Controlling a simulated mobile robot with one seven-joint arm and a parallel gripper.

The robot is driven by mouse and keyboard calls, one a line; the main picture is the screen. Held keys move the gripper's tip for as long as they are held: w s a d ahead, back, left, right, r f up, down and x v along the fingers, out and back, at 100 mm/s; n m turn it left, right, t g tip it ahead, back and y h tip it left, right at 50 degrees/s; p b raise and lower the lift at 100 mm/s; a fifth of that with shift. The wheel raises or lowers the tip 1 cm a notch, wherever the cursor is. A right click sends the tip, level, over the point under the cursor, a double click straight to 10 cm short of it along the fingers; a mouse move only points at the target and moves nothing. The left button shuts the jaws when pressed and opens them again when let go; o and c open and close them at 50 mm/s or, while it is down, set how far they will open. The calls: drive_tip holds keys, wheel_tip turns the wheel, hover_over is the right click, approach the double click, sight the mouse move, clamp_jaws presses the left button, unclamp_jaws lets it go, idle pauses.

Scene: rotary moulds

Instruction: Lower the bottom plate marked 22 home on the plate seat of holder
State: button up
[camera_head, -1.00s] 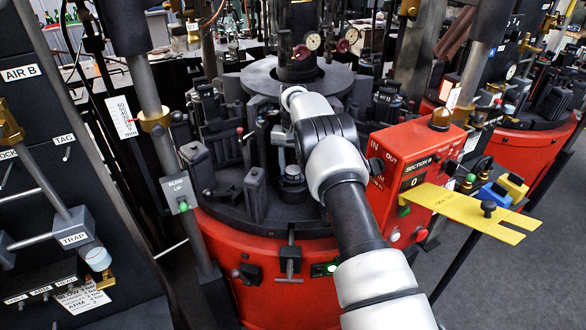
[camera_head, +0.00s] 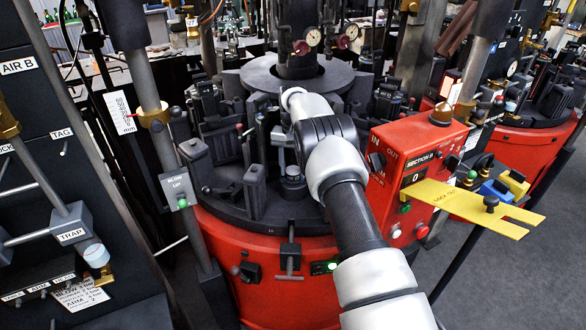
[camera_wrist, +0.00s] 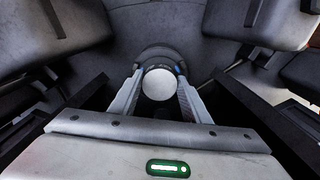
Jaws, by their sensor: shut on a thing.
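My gripper (camera_wrist: 158,95) is shut on a round, pale-topped piece, the bottom plate (camera_wrist: 158,83), which sits between its two fingertips in the wrist view. No number is legible on it. A dark curved rim shows just beyond the plate; I cannot tell whether the plate touches a seat. In the head view my gripper (camera_head: 279,140) is among the mould parts on the round table, partly hidden by my arm. The plate and the holder's seat cannot be made out there. A short dark cylinder (camera_head: 292,186) stands just below the gripper in that picture.
Dark mould halves and upright blocks (camera_head: 254,190) crowd the dark table on its red base (camera_head: 275,255). A red control box (camera_head: 415,165) with a yellow forked plate (camera_head: 465,205) stands close right of my arm. A post (camera_head: 170,150) rises at left. Grey mould walls (camera_wrist: 60,30) flank the gripper.

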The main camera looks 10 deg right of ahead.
drive_tip(key=shift+r, duration=0.15)
drive_tip(key=o, duration=1.4)
wheel_tip(320, 180, up, 17)
drive_tip(key=shift+r+p, duration=0.15)
drive_tip(key=shift+p, duration=1.05)
wheel_tip(320, 180, up, 7)
drive_tip(key=p, duration=0.7)
hover_over(293, 171)
